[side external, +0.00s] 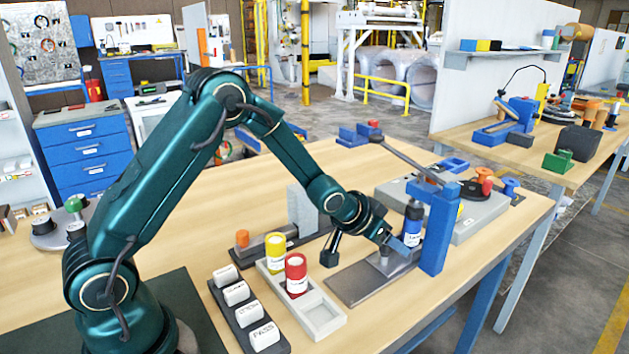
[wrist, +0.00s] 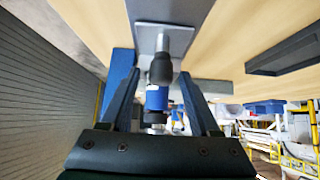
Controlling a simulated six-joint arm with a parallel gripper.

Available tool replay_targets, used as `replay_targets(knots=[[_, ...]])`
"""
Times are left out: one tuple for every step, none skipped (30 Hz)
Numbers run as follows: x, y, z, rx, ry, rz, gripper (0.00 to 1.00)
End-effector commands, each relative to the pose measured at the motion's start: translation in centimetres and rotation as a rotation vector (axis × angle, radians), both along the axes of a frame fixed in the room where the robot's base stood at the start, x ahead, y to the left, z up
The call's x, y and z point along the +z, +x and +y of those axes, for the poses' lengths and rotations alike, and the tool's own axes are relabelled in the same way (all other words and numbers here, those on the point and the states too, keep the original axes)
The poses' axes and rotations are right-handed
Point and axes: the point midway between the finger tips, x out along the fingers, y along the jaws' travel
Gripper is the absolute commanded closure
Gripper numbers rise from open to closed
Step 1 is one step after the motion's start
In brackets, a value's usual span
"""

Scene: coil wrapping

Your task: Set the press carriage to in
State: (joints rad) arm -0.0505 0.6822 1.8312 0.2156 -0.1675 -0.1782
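A blue press post (side external: 436,230) stands at the right of a grey base plate (side external: 365,283), with a long grey lever (side external: 405,158) running from its top to the upper left. A dark bottle with a blue label (side external: 412,224) is upright beside the post; I cannot tell which part is the carriage. My gripper (side external: 396,243) is low beside the bottle. In the wrist view, the fingers of my gripper (wrist: 160,105) are apart, with the blue and black bottle (wrist: 157,97) between them. Gaps show on both sides, so the gripper looks open. Contact is hard to tell.
A grey box fixture (side external: 470,222) stands behind the post. The table's right edge is close.

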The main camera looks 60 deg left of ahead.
Motion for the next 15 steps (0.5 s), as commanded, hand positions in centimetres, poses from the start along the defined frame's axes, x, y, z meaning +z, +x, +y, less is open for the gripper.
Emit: replay_targets(knots=[[0.0, 0.0, 0.0, 0.000, 0.000, 0.002, 0.38], [0.0, -0.1, 0.0, 0.000, 0.000, 0.002, 0.38], [-0.1, -0.1, 0.0, 0.000, 0.000, 0.003, 0.38], [-0.1, -0.1, 0.0, -0.001, 0.001, 0.003, 0.38], [-0.1, -0.1, 0.0, -0.001, 0.001, 0.004, 0.38], [-0.1, -0.1, 0.0, -0.001, 0.001, 0.004, 0.38], [-0.1, -0.1, 0.0, -0.001, 0.001, 0.005, 0.38], [0.0, -0.2, 0.0, -0.001, 0.001, 0.005, 0.38], [0.1, -0.3, 0.0, -0.001, 0.001, 0.004, 0.38], [0.2, -0.4, 0.0, -0.001, 0.001, 0.004, 0.38], [0.4, -0.5, 0.0, -0.001, 0.001, 0.004, 0.38], [0.7, -0.7, 0.0, -0.001, 0.001, 0.003, 0.38], [0.9, -1.0, 0.0, -0.001, 0.001, 0.003, 0.38], [1.1, -1.2, 0.0, -0.001, 0.001, 0.003, 0.38], [1.5, -1.5, 0.0, -0.001, 0.001, 0.003, 0.38]])
